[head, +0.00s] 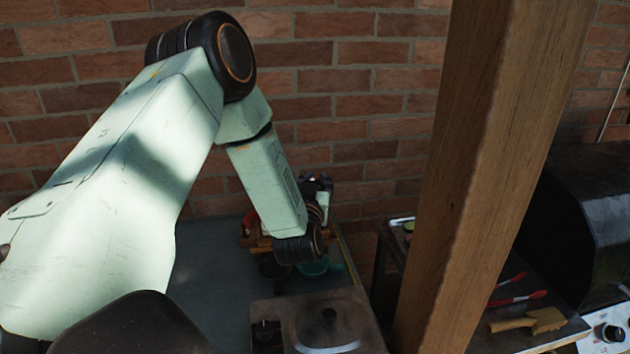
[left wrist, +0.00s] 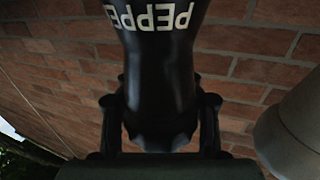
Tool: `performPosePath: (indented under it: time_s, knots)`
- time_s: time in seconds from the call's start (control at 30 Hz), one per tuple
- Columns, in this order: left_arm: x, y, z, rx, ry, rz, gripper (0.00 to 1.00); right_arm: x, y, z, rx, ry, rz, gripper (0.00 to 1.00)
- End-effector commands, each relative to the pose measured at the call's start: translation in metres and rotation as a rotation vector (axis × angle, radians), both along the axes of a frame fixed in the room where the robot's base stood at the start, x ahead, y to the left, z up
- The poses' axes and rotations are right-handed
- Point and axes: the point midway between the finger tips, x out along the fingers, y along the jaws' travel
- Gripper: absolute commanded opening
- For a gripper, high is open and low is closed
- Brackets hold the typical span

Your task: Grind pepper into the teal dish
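The black pepper mill (left wrist: 160,75) fills the middle of the left wrist view, its white lettering upside down. My left gripper (left wrist: 160,118) has a finger against each side of it and is shut on it. In the head view my left gripper (head: 320,188) shows small and dark beyond my forearm, near the wall; the mill cannot be made out clearly there. The teal dish (head: 314,268) sits on the table below it, partly hidden by my left arm. My right gripper is not in view.
A wooden tray (head: 258,241) with a red item stands beside the dish, half covered by my arm. A stove-like box (head: 365,315) is at the near edge. A thick wooden post (head: 470,190) stands on the right, before a grill (head: 600,215). The grey table's left side (head: 215,275) looks clear.

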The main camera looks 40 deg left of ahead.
Motion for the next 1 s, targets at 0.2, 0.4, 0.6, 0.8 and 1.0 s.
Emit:
performPosePath:
  time_s: [0.2,0.4,0.6,0.8,1.0]
  knots:
    - [0.0,0.0,0.0,0.0,0.0,0.0,0.05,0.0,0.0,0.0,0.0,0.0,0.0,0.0]
    - [0.0,0.0,0.0,0.001,-0.001,0.003,0.05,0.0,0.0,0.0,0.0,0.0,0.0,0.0]
    - [0.0,0.001,-0.001,0.001,0.0,0.04,0.04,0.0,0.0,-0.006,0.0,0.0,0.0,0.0]
    - [0.0,0.002,0.0,0.002,-0.001,0.068,0.04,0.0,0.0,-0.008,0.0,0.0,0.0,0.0]
    - [-0.001,0.004,0.0,0.004,-0.002,0.129,0.04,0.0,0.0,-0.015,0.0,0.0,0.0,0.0]
